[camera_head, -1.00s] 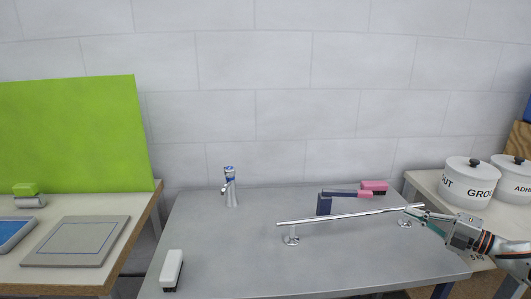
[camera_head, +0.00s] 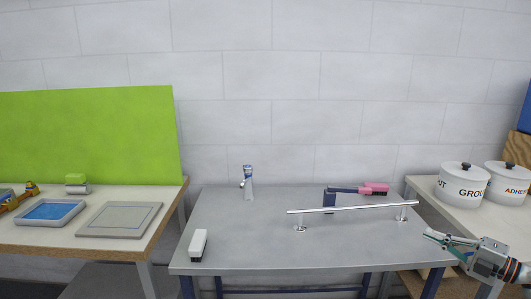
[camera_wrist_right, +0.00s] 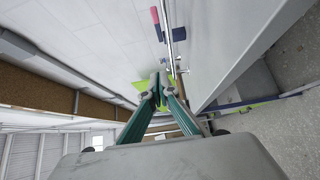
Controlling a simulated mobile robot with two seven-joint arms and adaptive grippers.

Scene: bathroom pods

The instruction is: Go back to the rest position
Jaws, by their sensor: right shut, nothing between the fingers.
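My right gripper (camera_head: 436,239) is at the lower right in the head view, off the right end of the grey table (camera_head: 255,235). Its fingers are shut with nothing between them. In the right wrist view its green fingers (camera_wrist_right: 160,88) meet at the tips. A chrome towel bar (camera_head: 350,209) stands on the table on two posts, to the left of the gripper and apart from it. My left gripper is not in view.
On the table are a tap (camera_head: 248,184), a white-backed brush (camera_head: 198,245) and a pink brush (camera_head: 375,189) with a dark blue handle. White pots (camera_head: 463,184) stand on the right table. The left table holds a blue tray (camera_head: 50,212) and a grey tile (camera_head: 119,219).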

